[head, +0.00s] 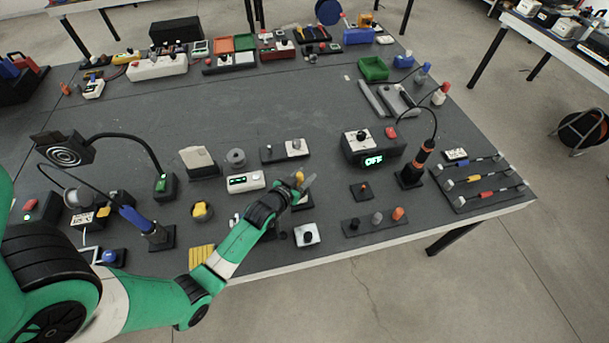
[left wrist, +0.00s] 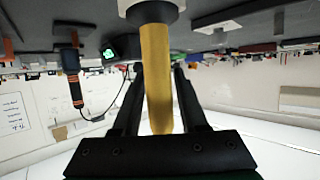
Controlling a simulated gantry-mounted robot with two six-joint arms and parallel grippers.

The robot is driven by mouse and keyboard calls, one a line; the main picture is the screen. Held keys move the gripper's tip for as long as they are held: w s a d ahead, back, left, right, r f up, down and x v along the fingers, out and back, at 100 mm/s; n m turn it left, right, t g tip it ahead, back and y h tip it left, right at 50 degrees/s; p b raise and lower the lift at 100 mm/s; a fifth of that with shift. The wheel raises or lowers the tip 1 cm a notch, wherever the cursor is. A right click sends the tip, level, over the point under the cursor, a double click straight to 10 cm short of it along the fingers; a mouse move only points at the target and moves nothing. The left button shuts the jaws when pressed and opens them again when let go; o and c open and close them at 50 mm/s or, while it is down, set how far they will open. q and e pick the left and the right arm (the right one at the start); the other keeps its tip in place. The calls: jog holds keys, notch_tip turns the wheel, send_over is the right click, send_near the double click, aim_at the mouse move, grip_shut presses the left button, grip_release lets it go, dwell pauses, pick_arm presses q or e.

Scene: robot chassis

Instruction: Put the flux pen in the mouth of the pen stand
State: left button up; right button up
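A yellow cylinder, which I take for the flux pen, stands between the fingers of my left gripper (left wrist: 160,70) in the left wrist view. Its yellow body (left wrist: 157,80) ends at a wide dark collar at the picture's top edge. In the head view my left gripper (head: 306,182) is over the front middle of the table, with the yellow end (head: 299,177) of the pen at its fingers. The fingers lie close along both sides of the pen. I cannot tell for sure which item is the pen stand; a small black square base (head: 361,191) with an orange middle lies to the right. My right gripper is not in view.
A strip with several knobs (head: 375,220) lies at the front. A white block with a dark knob (head: 307,234) is near the front edge. The table's middle is clear.

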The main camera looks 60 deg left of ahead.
pick_arm(q)
jog(key=shift+o, duration=1.2)
jog(key=shift+r, duration=0.1)
jog(key=p+v, duration=0.3)
jog(key=v, duration=0.8)
jog(key=shift+s, duration=0.25)
jog(key=shift+d, duration=0.15)
notch_tip(320, 180, up, 10)
jog(key=p, duration=1)
